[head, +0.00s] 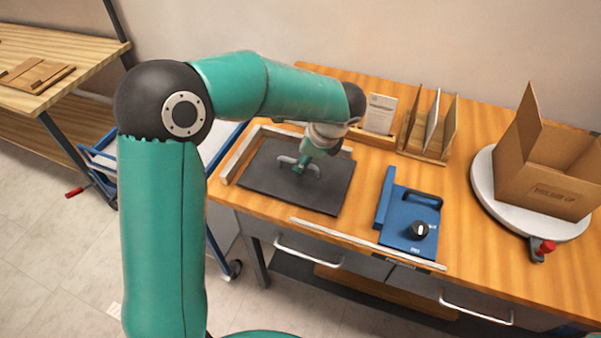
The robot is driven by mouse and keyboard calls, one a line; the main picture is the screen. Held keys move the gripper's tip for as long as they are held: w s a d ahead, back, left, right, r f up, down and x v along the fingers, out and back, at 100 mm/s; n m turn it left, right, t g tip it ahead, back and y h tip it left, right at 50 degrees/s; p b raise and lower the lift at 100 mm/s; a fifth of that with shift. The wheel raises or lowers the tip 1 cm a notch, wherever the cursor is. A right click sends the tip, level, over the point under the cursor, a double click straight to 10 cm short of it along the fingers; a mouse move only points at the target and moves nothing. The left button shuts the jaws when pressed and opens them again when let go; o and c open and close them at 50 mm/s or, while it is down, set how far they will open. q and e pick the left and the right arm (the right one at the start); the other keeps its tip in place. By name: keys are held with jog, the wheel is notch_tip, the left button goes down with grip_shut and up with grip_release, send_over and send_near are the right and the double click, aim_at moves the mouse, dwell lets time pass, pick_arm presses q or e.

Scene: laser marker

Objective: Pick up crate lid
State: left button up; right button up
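The crate lid appears to be the dark grey flat panel (262,180) lying on the wooden table, with a light grey handle (314,170) in its middle. My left arm reaches over it from the left. My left gripper (300,167) points down at the handle, and its fingertips overlap the handle in this view. The fingers are small and partly hidden, so I cannot tell whether they are closed on it. My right gripper is not in view.
Light strips (240,155) border the panel at left and back. Farther right are upright dividers (432,125) and an open cardboard box (548,185) on a round white turntable (484,180). A blue cart stands left.

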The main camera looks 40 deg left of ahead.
pick_arm(q)
jog(key=shift+w+p+x, duration=0.1)
jog(key=shift+p+x, duration=0.1)
jog(key=shift+x, duration=1)
jog(key=shift+w+p+x, duration=0.15)
jog(key=shift+x, duration=1.05)
jog(key=shift+a+r, duration=0.1)
grip_shut()
